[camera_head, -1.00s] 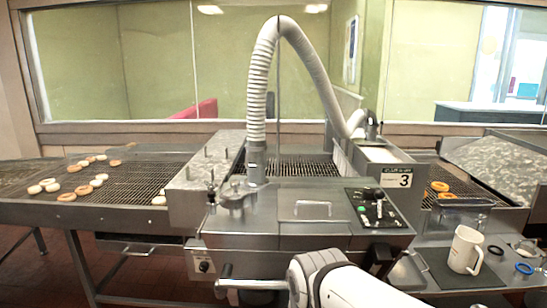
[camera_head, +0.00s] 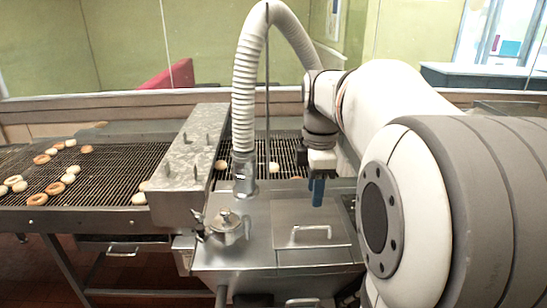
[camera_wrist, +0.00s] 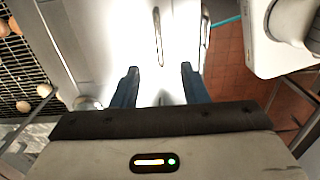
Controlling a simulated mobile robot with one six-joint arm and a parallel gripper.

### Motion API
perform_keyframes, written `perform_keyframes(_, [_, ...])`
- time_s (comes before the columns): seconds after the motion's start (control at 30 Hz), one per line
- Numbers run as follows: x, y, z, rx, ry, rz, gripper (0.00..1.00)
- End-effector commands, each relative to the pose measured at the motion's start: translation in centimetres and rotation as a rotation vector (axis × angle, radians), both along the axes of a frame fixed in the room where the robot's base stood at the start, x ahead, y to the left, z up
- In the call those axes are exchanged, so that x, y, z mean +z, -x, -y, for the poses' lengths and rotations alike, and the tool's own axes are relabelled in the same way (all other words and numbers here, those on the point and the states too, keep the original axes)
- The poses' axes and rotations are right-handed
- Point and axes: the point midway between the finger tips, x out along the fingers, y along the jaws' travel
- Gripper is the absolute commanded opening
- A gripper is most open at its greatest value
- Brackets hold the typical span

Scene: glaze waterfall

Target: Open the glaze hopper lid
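The glaze hopper lid (camera_head: 283,237) is a flat metal panel on top of the machine, lying shut. Its raised bar handle (camera_head: 311,229) shows in the head view and, end on from above, in the wrist view (camera_wrist: 157,36). My gripper (camera_head: 318,192) points down over the hopper top, above and behind the handle in the head view. In the wrist view my gripper (camera_wrist: 159,70) has its two blue fingers spread with nothing between them. The handle lies beyond the fingertips, apart from them. My arm hides the machine's right side in the head view.
A white ribbed hose (camera_head: 246,100) rises left of the lid beside a metal valve fitting (camera_head: 226,222). The conveyor (camera_head: 100,175) carries several doughnuts at the left. A second handle (camera_wrist: 205,32) shows in the wrist view, near the red tiled floor (camera_wrist: 228,62).

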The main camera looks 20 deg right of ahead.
Motion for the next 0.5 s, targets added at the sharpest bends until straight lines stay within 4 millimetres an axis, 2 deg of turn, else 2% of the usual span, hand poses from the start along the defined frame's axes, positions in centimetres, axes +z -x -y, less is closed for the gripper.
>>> perform_keyframes(0.07, [0.0, -0.1, 0.3, 0.015, -0.001, -0.003, 0.40])
perform_keyframes(0.23, [-1.6, -0.1, 0.3, 0.019, -0.001, -0.004, 0.40])
perform_keyframes(0.5, [-6.3, -0.1, 0.3, 0.018, -0.001, -0.002, 0.40])
